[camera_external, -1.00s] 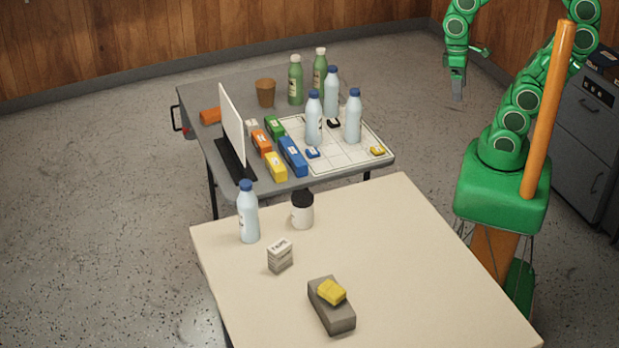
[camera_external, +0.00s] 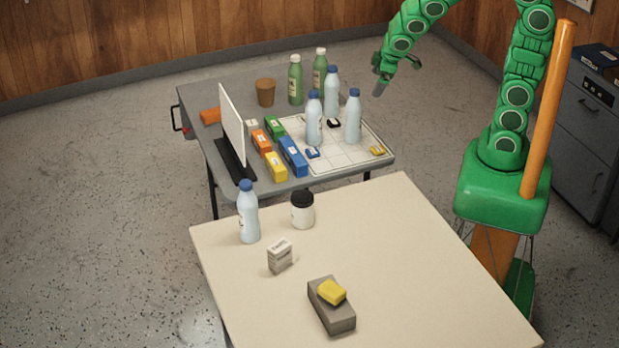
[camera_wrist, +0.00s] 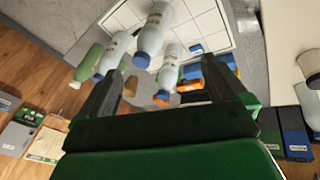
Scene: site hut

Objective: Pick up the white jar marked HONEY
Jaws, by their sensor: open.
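A white jar with a black lid (camera_external: 302,214) stands upright on the near cream table (camera_external: 420,270), at its far edge. Its label is too small to read. My gripper (camera_external: 379,89) hangs above the right side of the far grey table, well apart from the jar. In the wrist view my gripper (camera_wrist: 162,88) has its two fingers spread with nothing held between them. A pale object with a dark part at the right edge of the wrist view may be the jar; I cannot tell.
A blue-capped bottle (camera_external: 248,212) stands left of the jar. A small carton (camera_external: 280,256) and a yellow sponge (camera_external: 332,292) on a grey block (camera_external: 338,316) are nearer. The grey table (camera_external: 205,92) holds bottles, boxes and an upright white panel (camera_external: 231,122). The cream table's right side is clear.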

